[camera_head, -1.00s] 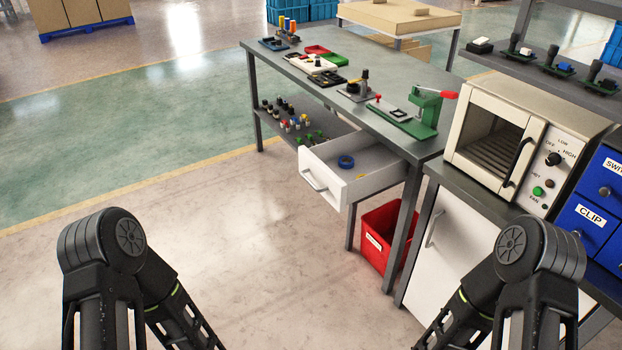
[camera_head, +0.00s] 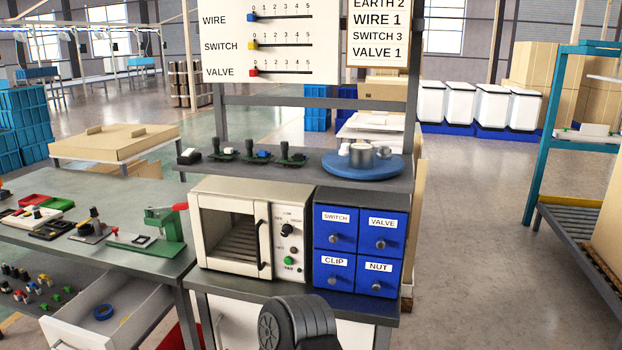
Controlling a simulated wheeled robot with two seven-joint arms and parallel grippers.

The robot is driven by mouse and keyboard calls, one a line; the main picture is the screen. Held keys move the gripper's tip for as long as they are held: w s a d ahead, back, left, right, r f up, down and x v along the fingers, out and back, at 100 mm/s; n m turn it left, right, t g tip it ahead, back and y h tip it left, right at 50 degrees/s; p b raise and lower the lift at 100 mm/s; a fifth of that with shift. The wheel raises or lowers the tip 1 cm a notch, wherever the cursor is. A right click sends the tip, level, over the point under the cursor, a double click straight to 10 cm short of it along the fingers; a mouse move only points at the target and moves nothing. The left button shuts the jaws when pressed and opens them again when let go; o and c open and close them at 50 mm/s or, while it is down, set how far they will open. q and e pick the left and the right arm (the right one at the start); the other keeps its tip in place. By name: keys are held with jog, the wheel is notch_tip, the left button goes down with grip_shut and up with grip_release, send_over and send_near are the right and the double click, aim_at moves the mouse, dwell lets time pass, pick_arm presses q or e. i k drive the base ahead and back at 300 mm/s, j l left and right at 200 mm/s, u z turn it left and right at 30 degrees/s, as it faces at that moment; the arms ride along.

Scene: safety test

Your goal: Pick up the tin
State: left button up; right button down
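A silver metal cylinder, which looks like the tin (camera_head: 361,156), stands upright on a blue round turntable (camera_head: 387,171) on the shelf above the oven. Small white and silver items stand close around it, and their exact shapes are hard to make out. Neither of my grippers is in view. Only a black joint of one of my arms shows at the bottom middle, well below the shelf.
A cream oven (camera_head: 233,229) and a blue drawer unit (camera_head: 356,246) sit below the shelf. Small black-based fixtures (camera_head: 257,155) line the shelf's left part. A workbench (camera_head: 30,235) with an open drawer (camera_head: 88,320) is at left. The floor at right (camera_head: 470,240) is clear.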

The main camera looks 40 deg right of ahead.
aim_at(360, 154)
jog(key=z, duration=1.7)
jog(key=i+l+u, duration=0.35)
jog(key=l+u, duration=0.15)
jog(key=l, duration=1.45)
jog(key=l+u, duration=0.5)
jog(key=l, duration=1.45)
